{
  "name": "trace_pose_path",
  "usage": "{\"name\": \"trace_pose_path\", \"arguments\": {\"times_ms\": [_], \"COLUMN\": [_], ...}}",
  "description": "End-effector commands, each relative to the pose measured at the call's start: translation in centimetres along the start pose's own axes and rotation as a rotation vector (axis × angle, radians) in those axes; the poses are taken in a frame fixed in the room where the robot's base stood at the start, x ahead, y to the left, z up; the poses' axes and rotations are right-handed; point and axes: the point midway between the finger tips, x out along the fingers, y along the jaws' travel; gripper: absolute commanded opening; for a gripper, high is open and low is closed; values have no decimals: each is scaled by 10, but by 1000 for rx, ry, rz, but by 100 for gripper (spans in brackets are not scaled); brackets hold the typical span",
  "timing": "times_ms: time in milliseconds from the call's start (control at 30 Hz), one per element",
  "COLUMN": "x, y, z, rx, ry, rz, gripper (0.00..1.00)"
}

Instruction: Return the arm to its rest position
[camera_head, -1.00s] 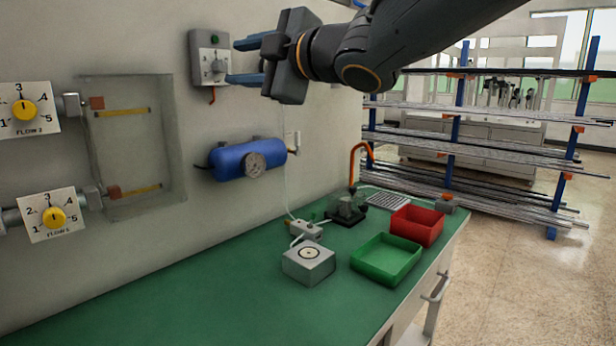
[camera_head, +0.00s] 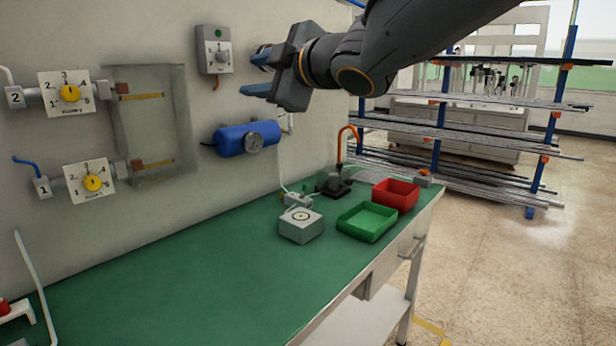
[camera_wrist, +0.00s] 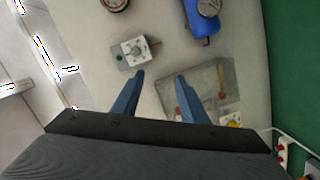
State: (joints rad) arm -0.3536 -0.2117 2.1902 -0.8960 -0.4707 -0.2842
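My gripper (camera_head: 257,74) is raised above the bench at the top middle of the head view, with its blue fingers pointing left toward the wall. In the wrist view the two blue fingers (camera_wrist: 160,82) stand apart with nothing between them, so it is open and empty. A grey switch box with a knob (camera_head: 215,50) is on the wall just left of the fingertips; it also shows in the wrist view (camera_wrist: 135,49). In the head view the fingers appear apart from the box.
The green bench (camera_head: 180,275) carries a grey box (camera_head: 300,225), a green tray (camera_head: 367,222) and a red bin (camera_head: 396,193). A blue tank (camera_head: 247,138), a clear panel (camera_head: 155,115) and two yellow dials (camera_head: 70,93) are on the wall. A rod rack (camera_head: 440,130) stands behind right.

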Motion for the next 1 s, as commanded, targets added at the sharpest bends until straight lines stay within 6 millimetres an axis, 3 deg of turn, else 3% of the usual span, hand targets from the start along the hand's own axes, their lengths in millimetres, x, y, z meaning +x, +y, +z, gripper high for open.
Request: {"name": "trace_pose_path", "arguments": {"times_ms": [267, 367, 467, 600, 700, 833, 1000], "x": [-14, -29, -55, -109, -154, -218, -286], "y": [-28, -48, -80, -137, -182, -241, -300], "z": [86, 128, 178, 237, 265, 279, 266], "rx": [193, 299, 440, 664, 828, 1047, 1290], "ry": [-244, -374, -546, -808, -995, -1234, -1485], "rz": [-34, -52, -79, -121, -154, -202, -261], "gripper": [40, 40, 40, 40, 40, 40, 40]}}
